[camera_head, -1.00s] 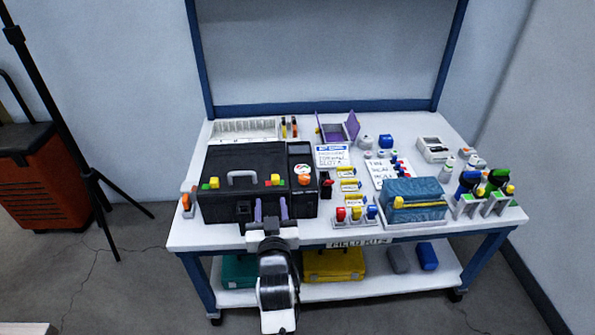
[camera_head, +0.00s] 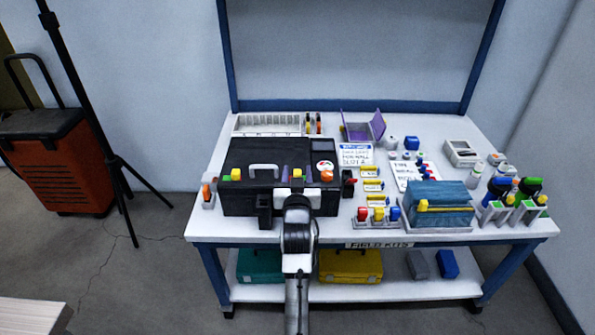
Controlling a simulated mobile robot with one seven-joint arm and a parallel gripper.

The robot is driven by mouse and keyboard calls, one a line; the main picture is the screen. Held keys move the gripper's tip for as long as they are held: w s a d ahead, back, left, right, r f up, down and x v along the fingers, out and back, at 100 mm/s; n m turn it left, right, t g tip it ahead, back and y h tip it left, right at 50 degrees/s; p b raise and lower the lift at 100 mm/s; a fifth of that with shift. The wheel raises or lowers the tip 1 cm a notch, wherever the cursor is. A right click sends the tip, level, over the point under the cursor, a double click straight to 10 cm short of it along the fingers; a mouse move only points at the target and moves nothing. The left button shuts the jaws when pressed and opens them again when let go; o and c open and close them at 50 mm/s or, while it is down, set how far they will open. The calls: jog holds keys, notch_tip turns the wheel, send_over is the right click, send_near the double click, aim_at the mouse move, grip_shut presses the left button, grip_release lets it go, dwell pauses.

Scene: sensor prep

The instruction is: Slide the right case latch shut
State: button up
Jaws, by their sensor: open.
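The closed black case (camera_head: 240,201) sits at the left front of the table, with a light grey handle (camera_head: 263,167) on its lid. A dark latch (camera_head: 264,212) shows on the left part of its front. The right latch cannot be made out; my arm and gripper cover that part of the front. Whether the fingers touch the case cannot be told.
Small coloured pieces (camera_head: 231,175) sit on the case's front edge. A dark item with red (camera_head: 348,183) stands just right of the case. Further right are coloured-top items in a rack (camera_head: 376,218) and a blue box (camera_head: 440,204). A tripod (camera_head: 95,120) stands left of the table.

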jog(key=shift+w, duration=1.15)
jog(key=shift+c, duration=0.3)
grip_shut()
